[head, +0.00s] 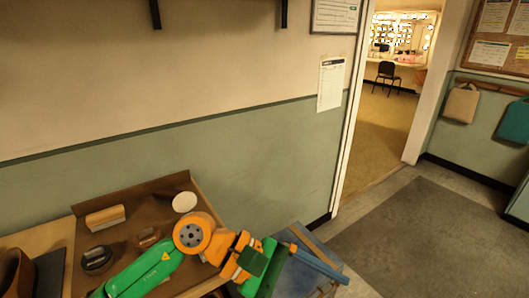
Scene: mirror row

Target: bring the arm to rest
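My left arm comes in from the bottom left, with a green link, an orange joint and an orange wrist. My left gripper (256,263) is at the lower middle of the head view, over the right end of the brown tray and beside a blue object. Its fingertips are not clearly seen, so I cannot tell whether it is open, shut or holding anything. My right gripper is not in view.
The brown tray (151,186) holds a tan-topped block (105,217), a dark round-ended item (97,259), a small brown item (147,236) and a white disc (185,201). The blue object (319,262) stands right of it. A wall is behind; open floor (415,235) lies right.

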